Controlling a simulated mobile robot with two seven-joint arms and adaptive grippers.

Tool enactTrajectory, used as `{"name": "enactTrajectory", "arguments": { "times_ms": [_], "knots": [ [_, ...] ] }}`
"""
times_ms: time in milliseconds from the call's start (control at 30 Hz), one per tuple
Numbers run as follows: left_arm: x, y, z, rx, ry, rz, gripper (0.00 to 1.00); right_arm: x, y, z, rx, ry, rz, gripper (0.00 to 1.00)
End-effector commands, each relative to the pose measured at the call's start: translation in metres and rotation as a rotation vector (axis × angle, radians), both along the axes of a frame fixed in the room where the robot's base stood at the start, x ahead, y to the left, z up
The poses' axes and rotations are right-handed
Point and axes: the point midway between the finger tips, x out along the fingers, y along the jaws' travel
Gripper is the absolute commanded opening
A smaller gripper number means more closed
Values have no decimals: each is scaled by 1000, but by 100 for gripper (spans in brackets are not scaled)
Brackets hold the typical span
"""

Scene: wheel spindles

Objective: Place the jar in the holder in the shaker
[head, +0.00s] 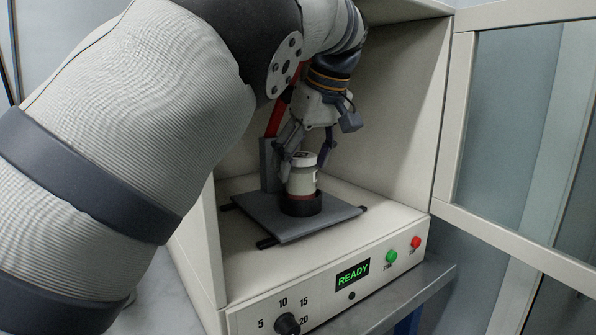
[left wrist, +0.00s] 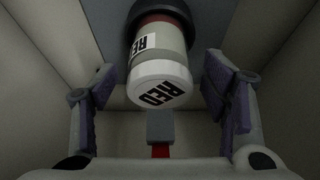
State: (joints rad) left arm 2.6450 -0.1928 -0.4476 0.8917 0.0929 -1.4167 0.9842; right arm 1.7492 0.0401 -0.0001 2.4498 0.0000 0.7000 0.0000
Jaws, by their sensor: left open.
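The jar (head: 302,176) is pale with a white lid and a reddish lower band. It stands upright in the black ring holder (head: 300,204) on the grey plate of the shaker (head: 330,268). In the left wrist view the jar (left wrist: 160,62) shows "RED" labels on lid and side, with its base inside the dark holder (left wrist: 160,10). My left gripper (head: 305,160) is around the jar's upper part. Its fingers are open, with a gap on each side of the jar in the left wrist view (left wrist: 163,95). My right gripper is not in view.
The shaker's glazed door (head: 525,130) stands open at the right. The front panel has a green READY display (head: 352,274), a green button (head: 391,257), a red button (head: 415,242) and a dial (head: 287,324). Cabinet walls enclose the plate closely.

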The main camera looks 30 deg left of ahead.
Motion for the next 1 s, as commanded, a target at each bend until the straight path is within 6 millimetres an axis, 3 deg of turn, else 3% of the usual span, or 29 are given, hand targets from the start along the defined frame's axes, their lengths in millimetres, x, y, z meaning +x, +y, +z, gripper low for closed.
{"name": "enactTrajectory", "arguments": {
  "times_ms": [200,433,600,1000],
  "knots": [
    [-22,-51,3,3,-2,-4,68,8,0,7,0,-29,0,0],
    [-37,-92,2,1,-1,-3,68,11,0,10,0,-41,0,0],
    [-41,-103,0,0,0,-1,68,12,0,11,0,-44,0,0],
    [-41,-103,0,0,2,-1,68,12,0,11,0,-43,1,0]
  ]
}}
